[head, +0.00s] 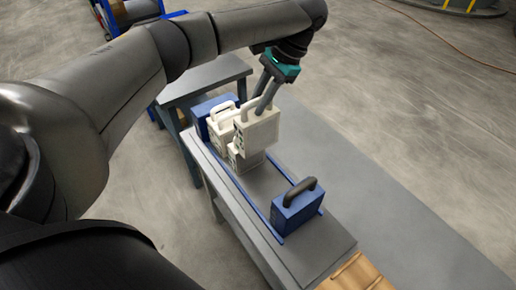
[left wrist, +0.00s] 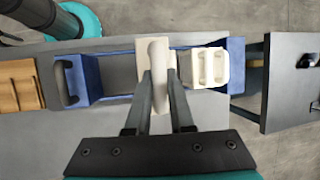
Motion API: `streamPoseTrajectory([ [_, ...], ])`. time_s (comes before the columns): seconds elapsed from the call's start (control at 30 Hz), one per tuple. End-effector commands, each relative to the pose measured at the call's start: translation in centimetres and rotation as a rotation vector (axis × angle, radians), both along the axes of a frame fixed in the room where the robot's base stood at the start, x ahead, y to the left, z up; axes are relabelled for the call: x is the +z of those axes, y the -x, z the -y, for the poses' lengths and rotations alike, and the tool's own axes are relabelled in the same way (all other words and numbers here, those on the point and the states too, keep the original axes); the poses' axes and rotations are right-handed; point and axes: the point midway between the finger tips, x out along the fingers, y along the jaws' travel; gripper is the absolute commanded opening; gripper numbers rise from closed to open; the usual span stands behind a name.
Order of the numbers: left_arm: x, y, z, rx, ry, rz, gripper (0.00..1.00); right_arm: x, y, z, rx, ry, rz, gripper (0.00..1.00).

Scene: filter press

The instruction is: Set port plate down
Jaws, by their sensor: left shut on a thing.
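My left gripper (head: 267,98) is shut on the handle of a white port plate (head: 262,132), which it holds upright over the press on the grey bench. In the left wrist view the fingers (left wrist: 158,78) close on the handle of this white plate (left wrist: 144,60). More white plates (head: 222,118) stand beside it toward the blue end block (head: 205,107); they also show in the left wrist view (left wrist: 209,68). Whether the held plate touches the rails or its neighbours I cannot tell.
The blue follower block (head: 298,208) with a dark handle stands at the near end of the blue rails. Between it and the plates the bed is clear. A grey table (head: 205,77) adjoins the far end. A wooden slatted piece (head: 358,276) lies at the near end.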

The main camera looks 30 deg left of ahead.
Motion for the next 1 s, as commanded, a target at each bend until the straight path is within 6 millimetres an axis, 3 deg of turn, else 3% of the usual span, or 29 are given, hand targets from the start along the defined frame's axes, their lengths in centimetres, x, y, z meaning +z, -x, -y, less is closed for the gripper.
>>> streamPoseTrajectory([
  [0.03, -1.8, 0.1, 0.0, 0.001, 0.001, -0.005, 0.00, -0.7, 0.5, -0.1, 0.000, 0.000, -0.007, 0.50],
  [0.33, -8.6, 0.0, 0.0, 0.000, -0.001, -0.001, 0.00, -1.3, 0.7, -0.2, 0.000, -0.003, -0.011, 0.50],
  [0.63, -10.9, -0.1, 0.0, 0.000, 0.000, 0.000, 0.00, -1.6, 0.1, -0.2, 0.000, -0.002, -0.004, 0.50],
  [0.83, -13.9, 0.0, 0.0, 0.001, -0.001, -0.001, 0.00, -2.3, 0.1, -0.2, 0.001, -0.002, -0.003, 0.50],
  [1.0, -14.3, -0.1, 0.1, -0.001, 0.001, 0.003, 0.00, -2.3, 0.1, -0.2, 0.001, -0.003, -0.002, 0.50],
])
